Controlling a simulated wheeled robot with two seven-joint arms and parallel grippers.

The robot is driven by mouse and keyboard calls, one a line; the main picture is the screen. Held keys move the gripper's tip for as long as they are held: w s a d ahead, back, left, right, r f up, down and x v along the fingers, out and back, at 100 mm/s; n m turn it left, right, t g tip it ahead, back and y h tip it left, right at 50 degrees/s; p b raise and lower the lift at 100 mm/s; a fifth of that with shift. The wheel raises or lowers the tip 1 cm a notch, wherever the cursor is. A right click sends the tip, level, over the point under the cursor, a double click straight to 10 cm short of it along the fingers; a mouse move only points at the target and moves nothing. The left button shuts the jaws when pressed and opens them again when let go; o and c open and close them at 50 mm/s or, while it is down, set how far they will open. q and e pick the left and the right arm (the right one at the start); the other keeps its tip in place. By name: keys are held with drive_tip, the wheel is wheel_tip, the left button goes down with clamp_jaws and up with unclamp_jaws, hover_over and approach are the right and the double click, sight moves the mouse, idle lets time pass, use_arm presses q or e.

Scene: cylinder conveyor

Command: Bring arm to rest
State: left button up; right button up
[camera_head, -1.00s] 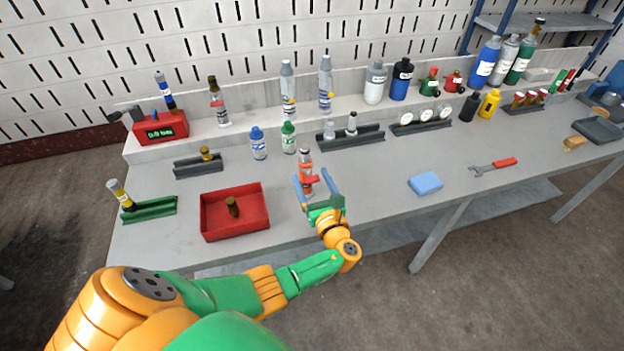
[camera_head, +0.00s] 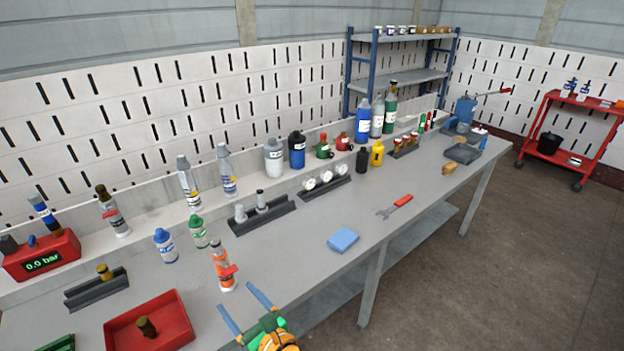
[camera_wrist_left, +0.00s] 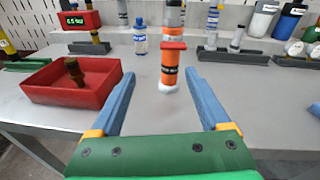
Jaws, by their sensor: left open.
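My left gripper (camera_head: 248,302) is at the bottom of the head view, over the table's front edge. Its two blue fingers are spread wide and nothing is between them. In the left wrist view, the open fingers (camera_wrist_left: 160,95) point toward an orange bottle (camera_wrist_left: 169,72) with a red collar, which stands upright just beyond the fingertips. The same orange bottle (camera_head: 223,268) stands on the grey table (camera_head: 290,262) in the head view, apart from the gripper. Most of my left arm is out of the head view. My right gripper does not show.
A red tray (camera_head: 187,337) holding a dark brown cylinder (camera_head: 146,327) lies to the left. Blue-capped (camera_head: 165,246) and green-capped (camera_head: 199,232) bottles stand behind the orange one. A blue sponge (camera_head: 343,240) and a wrench (camera_head: 394,206) lie to the right. The table's front middle is clear.

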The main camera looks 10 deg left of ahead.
use_arm(q)
drive_tip(key=s+f+n+g+h, duration=0.6)
drive_tip(key=s+f+n, duration=0.3)
drive_tip(key=s+n, duration=0.25)
drive_tip(key=s+d+r+n+h, duration=0.4)
drive_tip(key=s+d+n+h, duration=0.35)
drive_tip(key=n, duration=0.35)
wheel_tip(320, 180, down, 17)
drive_tip(key=s+g, duration=0.1)
drive_tip(key=s, duration=0.2)
drive_tip(key=s+a+f+m+g, duration=0.1)
drive_tip(key=s+a+f, duration=0.1)
drive_tip(key=s+f, duration=0.7)
drive_tip(key=shift+s+a+f+g, duration=0.3)
drive_tip(key=shift+s+f, duration=0.05)
drive_tip(key=shift+s, duration=0.8)
